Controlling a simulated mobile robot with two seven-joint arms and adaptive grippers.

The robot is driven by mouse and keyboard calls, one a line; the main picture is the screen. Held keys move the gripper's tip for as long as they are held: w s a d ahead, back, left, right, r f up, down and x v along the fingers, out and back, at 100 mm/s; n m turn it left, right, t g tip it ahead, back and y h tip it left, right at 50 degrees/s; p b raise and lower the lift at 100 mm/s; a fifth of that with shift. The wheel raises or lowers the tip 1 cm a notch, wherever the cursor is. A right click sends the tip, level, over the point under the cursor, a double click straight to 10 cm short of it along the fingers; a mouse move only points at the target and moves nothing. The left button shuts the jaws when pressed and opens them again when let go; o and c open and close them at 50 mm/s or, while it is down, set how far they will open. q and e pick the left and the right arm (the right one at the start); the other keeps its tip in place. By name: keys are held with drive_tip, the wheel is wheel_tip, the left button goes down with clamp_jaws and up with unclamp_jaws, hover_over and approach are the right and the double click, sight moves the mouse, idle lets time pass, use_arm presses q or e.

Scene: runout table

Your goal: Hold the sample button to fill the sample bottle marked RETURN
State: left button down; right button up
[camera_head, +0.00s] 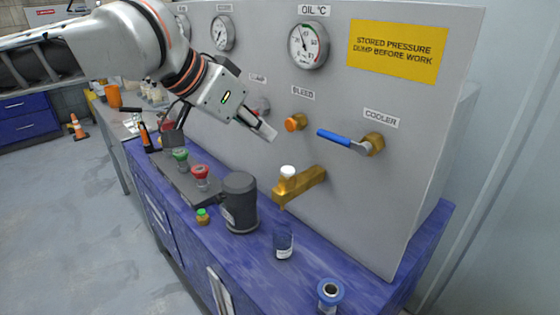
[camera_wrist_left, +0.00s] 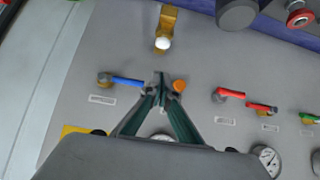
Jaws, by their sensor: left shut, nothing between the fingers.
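A brass sample tap (camera_head: 312,179) with a white button (camera_head: 288,171) on top sticks out of the grey panel. The tap (camera_wrist_left: 169,20) and the white button (camera_wrist_left: 162,43) also show in the left wrist view. A small dark blue bottle (camera_head: 283,240) with a white label stands on the bench below the spout; its label is too small to read. My left gripper (camera_head: 271,134) is shut and empty, in front of the panel, above and left of the button and close to the orange bleed knob (camera_head: 295,123). Its fingertips meet in the left wrist view (camera_wrist_left: 160,78). My right gripper is not in view.
A blue-handled cooler lever (camera_head: 340,138) sits right of the bleed knob. A dark grey canister (camera_head: 240,202) stands left of the bottle. A blue-rimmed round item (camera_head: 330,292) sits at the bench front.

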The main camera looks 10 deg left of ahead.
sight(290, 167)
use_arm(q)
drive_tip(key=w+f, duration=0.1)
drive_tip(key=f, duration=0.1)
drive_tip(key=w+d+f, duration=0.1)
drive_tip(key=f, duration=0.1)
drive_tip(key=w+d+f, duration=0.1)
drive_tip(key=f, duration=0.2)
drive_tip(key=shift+w+d+f+b, duration=0.1)
drive_tip(key=shift+w+d+b, duration=0.15)
drive_tip(key=shift+b, duration=0.15)
drive_tip(key=shift+f, duration=0.5)
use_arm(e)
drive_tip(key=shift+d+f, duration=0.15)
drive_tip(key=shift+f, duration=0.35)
